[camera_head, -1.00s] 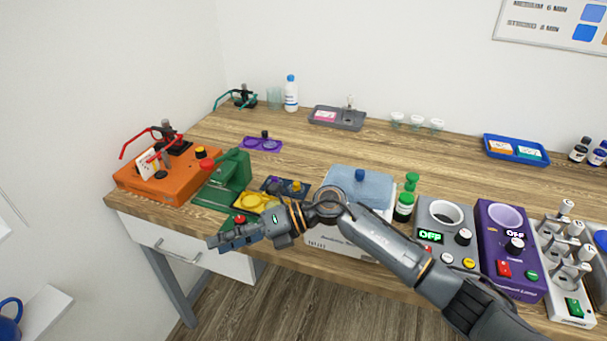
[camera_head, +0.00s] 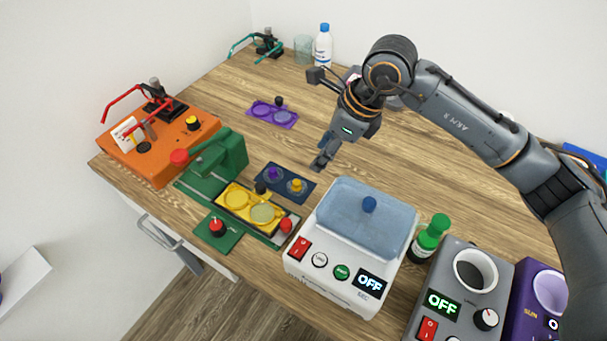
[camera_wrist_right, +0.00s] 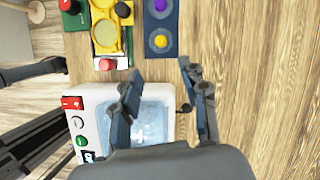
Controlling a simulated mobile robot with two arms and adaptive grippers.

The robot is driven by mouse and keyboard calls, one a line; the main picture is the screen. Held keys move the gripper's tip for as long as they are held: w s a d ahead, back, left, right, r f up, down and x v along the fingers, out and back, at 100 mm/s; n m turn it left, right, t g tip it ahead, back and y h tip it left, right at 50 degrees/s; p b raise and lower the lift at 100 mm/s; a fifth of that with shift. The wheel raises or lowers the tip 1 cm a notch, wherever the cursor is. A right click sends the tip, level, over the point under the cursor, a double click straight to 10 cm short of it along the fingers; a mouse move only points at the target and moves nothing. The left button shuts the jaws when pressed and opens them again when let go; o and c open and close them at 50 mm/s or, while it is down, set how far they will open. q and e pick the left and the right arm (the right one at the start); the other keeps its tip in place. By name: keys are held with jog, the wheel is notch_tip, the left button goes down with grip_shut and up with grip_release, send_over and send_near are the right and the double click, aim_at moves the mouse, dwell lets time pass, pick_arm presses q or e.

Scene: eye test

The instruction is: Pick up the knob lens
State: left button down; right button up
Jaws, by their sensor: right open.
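Two small knobbed pieces, one with a purple knob (camera_head: 273,174) and one with a yellow knob (camera_head: 296,185), sit on a dark blue tray (camera_head: 283,193). I cannot tell which one is the knob lens. In the right wrist view the purple knob (camera_wrist_right: 160,5) and yellow knob (camera_wrist_right: 160,40) lie beyond the fingertips. My right gripper (camera_head: 318,119) is open and empty, above the table on the right of the tray. Its spread fingers also show in the right wrist view (camera_wrist_right: 160,72), over the table and a blue-lidded white device. My left gripper is not seen.
The white device (camera_head: 332,285) stands in front, beside a green-capped bottle (camera_head: 429,240). A green press (camera_head: 220,160) with a yellow lens holder (camera_head: 235,198) is left of the tray. A purple tray (camera_head: 272,112) lies behind. Wood between them is bare.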

jog(key=p, duration=0.1)
send_near(297, 182)
jog(key=shift+s+x, duration=0.15)
jog(key=shift+x, duration=0.45)
jog(key=shift+s+x, duration=0.15)
jog(key=shift+x, duration=0.5)
jog(key=shift+w+f, duration=0.1)
jog(key=shift+f, duration=0.2)
jog(key=shift+w+a+f+p, duration=0.1)
jog(key=shift+a+f+p, duration=0.2)
jog(key=shift+f+p, duration=0.25)
jog(key=p+x, duration=0.1)
jog(key=x, duration=0.2)
jog(key=shift+w+a+f, duration=0.15)
jog(key=shift+w+f, duration=0.05)
jog(key=shift+f, duration=0.05)
jog(key=shift+a+f, duration=0.1)
jog(key=shift+f, duration=0.25)
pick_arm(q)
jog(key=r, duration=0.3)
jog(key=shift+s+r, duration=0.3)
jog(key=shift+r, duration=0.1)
pick_arm(e)
jog(key=c, duration=0.9)
